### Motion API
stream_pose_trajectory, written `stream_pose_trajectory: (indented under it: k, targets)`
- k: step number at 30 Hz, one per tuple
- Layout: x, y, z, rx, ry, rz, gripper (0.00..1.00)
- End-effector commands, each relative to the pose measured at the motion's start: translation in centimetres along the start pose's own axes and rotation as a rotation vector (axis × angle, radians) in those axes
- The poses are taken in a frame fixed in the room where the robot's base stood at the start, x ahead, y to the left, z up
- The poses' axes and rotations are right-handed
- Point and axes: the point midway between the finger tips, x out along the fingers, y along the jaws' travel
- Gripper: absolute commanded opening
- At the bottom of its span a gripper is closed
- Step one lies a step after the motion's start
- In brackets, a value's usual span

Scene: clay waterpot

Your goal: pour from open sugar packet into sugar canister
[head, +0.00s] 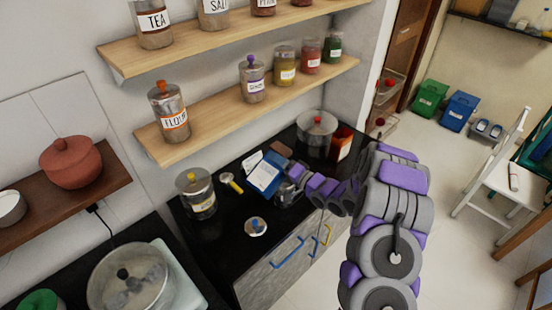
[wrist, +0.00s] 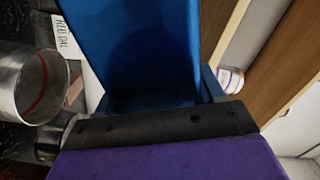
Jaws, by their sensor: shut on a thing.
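My gripper (head: 286,171) is over the black counter, shut on the blue sugar packet (head: 264,177). The packet looks tilted in the head view and fills the middle of the wrist view (wrist: 150,55). A clear, lidless cylindrical container (head: 288,196), probably the sugar canister, stands close beside my gripper, partly hidden by it. In the wrist view its open round mouth (wrist: 42,88) is at the left, apart from the packet. A round lid with a blue knob (head: 256,228) lies on the counter in front. I cannot see any sugar falling.
On the counter (head: 222,262) are a yellow-lidded jar (head: 200,196), a yellow-handled utensil (head: 231,182), a large lidded glass pot (head: 317,135) and a red box (head: 342,144). Shelves of labelled jars, including flour (head: 170,112), hang above. Bare counter shows around the loose lid.

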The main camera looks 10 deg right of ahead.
Motion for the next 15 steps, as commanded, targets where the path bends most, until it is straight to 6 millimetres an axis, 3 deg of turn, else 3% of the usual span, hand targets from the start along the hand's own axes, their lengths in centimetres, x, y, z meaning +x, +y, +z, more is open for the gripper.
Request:
stream_pose_trajectory:
  k: [15]
  targets:
    - [0.2,2.5,1.3,0.272,-0.003,0.001,0.0]
